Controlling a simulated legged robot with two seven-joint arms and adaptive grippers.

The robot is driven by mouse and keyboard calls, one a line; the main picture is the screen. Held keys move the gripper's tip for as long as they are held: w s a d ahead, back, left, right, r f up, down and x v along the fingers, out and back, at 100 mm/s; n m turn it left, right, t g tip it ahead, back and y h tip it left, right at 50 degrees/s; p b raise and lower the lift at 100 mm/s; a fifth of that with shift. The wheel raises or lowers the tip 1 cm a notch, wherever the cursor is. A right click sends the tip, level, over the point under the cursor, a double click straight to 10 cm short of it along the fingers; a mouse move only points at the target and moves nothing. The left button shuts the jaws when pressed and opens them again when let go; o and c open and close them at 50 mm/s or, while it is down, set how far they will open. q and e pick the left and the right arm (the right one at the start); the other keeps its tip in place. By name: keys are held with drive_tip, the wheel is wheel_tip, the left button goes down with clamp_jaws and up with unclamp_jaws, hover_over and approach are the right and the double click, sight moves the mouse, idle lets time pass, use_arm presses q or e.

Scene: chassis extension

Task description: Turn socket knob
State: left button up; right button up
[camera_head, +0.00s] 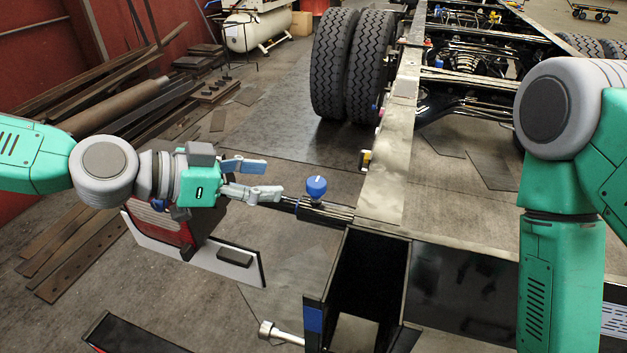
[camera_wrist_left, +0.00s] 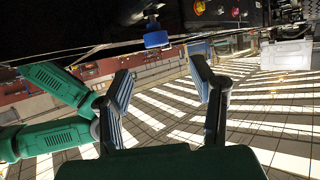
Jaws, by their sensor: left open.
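The socket knob (camera_head: 316,187) is blue and round-topped. It stands upright on a dark fitting (camera_head: 325,211) beside the front end of the chassis rail in the head view. In the left wrist view the blue knob (camera_wrist_left: 156,39) shows at the upper middle, beyond the fingers. My left gripper (camera_head: 265,179) is open and empty, with its fingers pointing right toward the knob. A gap shows between the fingertips and the knob. The left wrist view also shows the open fingers (camera_wrist_left: 162,78) spread apart. My right gripper is not in view; only my right arm shows at the right.
The metal chassis rail (camera_head: 390,160) runs back past double tyres (camera_head: 350,65). An open black box frame (camera_head: 370,270) stands just in front of the knob. A red and white panel piece (camera_head: 190,245) lies below my left gripper. Stacked beams (camera_head: 115,105) lie at the left.

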sight(314, 181)
use_arm(q)
drive_tip(key=x, duration=1)
drive_tip(key=shift+s+d, duration=0.2)
drive_tip(key=shift+d, duration=0.05)
drive_tip(key=shift+a, duration=0.15)
drive_tip(key=shift+a, duration=0.1)
drive_tip(key=shift+c, duration=0.8)
drive_tip(key=c, duration=0.7)
clamp_jaws()
